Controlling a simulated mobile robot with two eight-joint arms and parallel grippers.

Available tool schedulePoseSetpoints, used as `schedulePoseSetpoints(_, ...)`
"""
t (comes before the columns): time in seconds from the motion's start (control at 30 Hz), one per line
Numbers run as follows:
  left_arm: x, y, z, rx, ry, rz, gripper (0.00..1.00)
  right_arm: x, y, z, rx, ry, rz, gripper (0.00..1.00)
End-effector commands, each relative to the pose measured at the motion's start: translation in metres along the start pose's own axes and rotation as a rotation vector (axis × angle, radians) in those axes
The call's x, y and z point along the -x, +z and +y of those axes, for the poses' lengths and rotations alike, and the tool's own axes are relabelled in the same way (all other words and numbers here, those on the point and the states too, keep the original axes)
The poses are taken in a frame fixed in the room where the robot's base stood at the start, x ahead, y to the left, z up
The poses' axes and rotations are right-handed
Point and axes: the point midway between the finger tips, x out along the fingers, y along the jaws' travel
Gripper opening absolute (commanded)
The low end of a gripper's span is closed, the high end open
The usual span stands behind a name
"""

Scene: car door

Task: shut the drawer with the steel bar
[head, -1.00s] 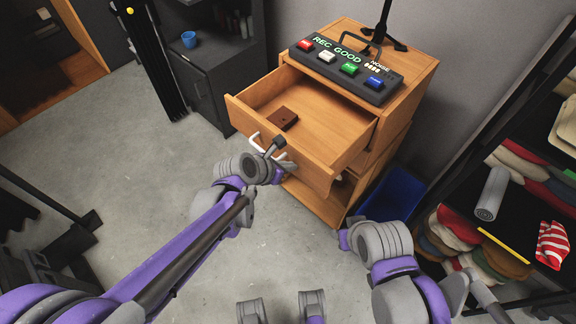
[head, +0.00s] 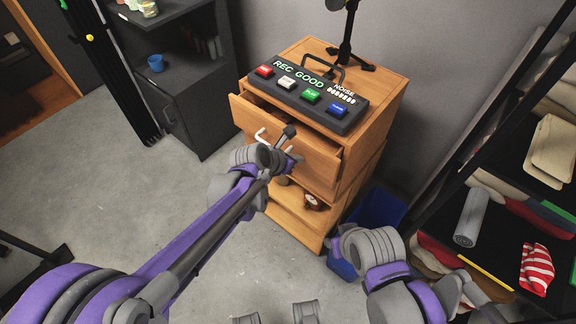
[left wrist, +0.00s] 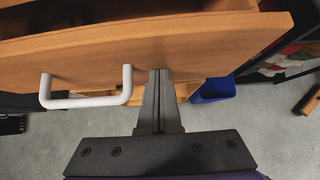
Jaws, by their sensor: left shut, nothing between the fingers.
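In the head view the bar (head: 262,137) is partly hidden by my left gripper (head: 289,143). My left gripper is shut and empty, with its fingertips (left wrist: 159,72) at the drawer front just right of the bar, apart from it. Whether they touch the wood is hard to tell. My right arm (head: 372,250) shows at lower right; its fingers are not visible.
A control box with coloured buttons (head: 308,95) and a black stand (head: 349,40) sit on the cabinet top (head: 375,85). A blue bin (head: 378,212) stands right of the cabinet. A dark shelf with clothes (head: 520,220) is at right.

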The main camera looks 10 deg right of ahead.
Motion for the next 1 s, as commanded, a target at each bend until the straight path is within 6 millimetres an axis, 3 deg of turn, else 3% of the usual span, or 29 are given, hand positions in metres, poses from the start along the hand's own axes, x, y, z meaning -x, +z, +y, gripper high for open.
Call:
schedulePoseSetpoints(0.33, -0.027, 0.028, 0.0, 0.001, 0.0, -0.002, 0.0, 0.0, 0.0, 0.0, 0.0, 0.0, 0.0, 0.45)
schedulePoseSetpoints(1.0, -0.027, 0.029, 0.004, 0.002, 0.001, -0.006, 0.0, 0.0, 0.0, 0.0, 0.0, 0.0, 0.0, 0.45)
